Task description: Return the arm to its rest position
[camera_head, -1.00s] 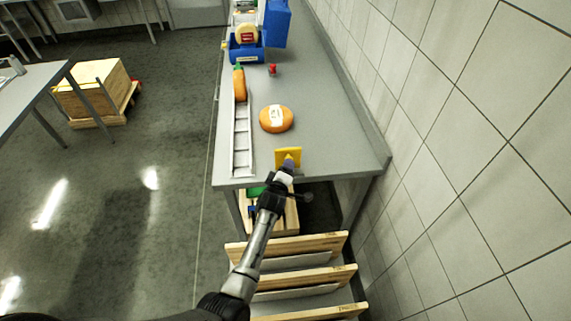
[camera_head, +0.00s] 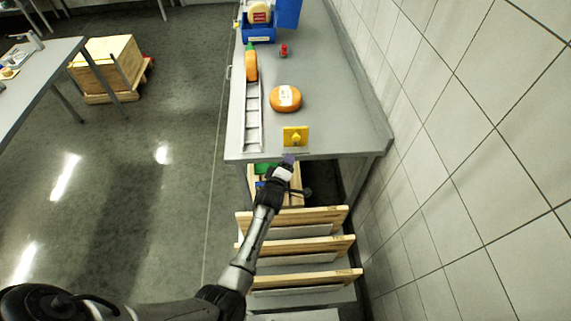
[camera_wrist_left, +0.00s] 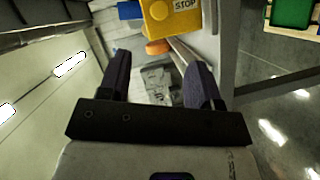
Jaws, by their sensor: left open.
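My left arm comes in from the lower left in the head view. Its gripper (camera_head: 289,160) is at the near edge of the grey table (camera_head: 345,105), just in front of a yellow box (camera_head: 296,136). In the left wrist view the gripper (camera_wrist_left: 158,82) has its two dark fingers spread, with nothing between them. The yellow box (camera_wrist_left: 172,20), marked STOP, lies beyond the fingertips there, apart from them. My right gripper is not in view.
An orange cheese wheel (camera_head: 286,99), a rack (camera_head: 253,118), an orange bottle (camera_head: 251,65) and a blue bin (camera_head: 258,31) stand on the table. Wooden boards (camera_head: 295,246) stand below the arm. A tiled wall (camera_head: 470,140) bounds the right.

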